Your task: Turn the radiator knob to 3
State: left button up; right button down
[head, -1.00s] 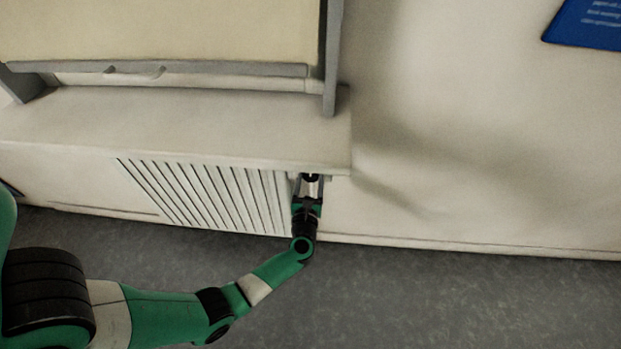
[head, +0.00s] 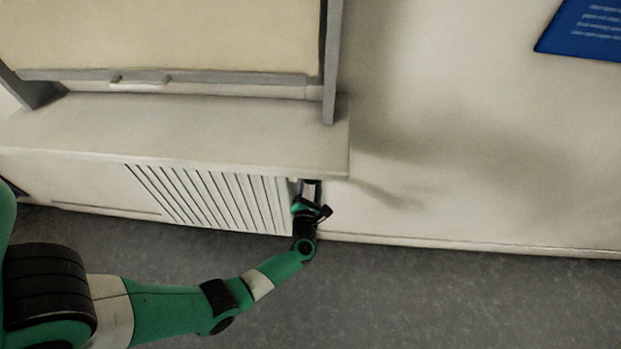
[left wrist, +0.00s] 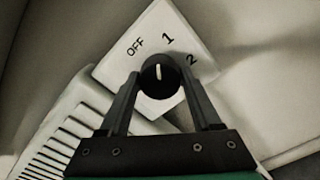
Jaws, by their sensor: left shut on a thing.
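The radiator knob (left wrist: 161,77) is round and black with a white pointer line. It sits on a white dial plate (left wrist: 150,39) marked OFF, 1 and 2, which appears tilted in the left wrist view. The pointer faces between OFF and 1, nearer 1. No 3 is visible; part of the plate is behind the gripper. My left gripper (left wrist: 160,82) is shut on the knob, one finger on each side. In the head view my left gripper (head: 311,187) is at the radiator's right end, under the sill, and the knob cannot be made out. My right gripper is not in view.
The white slatted radiator (head: 210,200) is left of the gripper, with a pale sill (head: 180,135) overhanging just above. Bare wall (head: 440,180) lies to the right, and grey floor (head: 430,300) is open below. A blue sign (head: 585,30) is at upper right.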

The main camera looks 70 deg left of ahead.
pick_arm(q)
jog(key=m+p, duration=0.5)
jog(key=m, duration=2)
jog(key=shift+p, duration=0.3)
jog(key=o, duration=1.4)
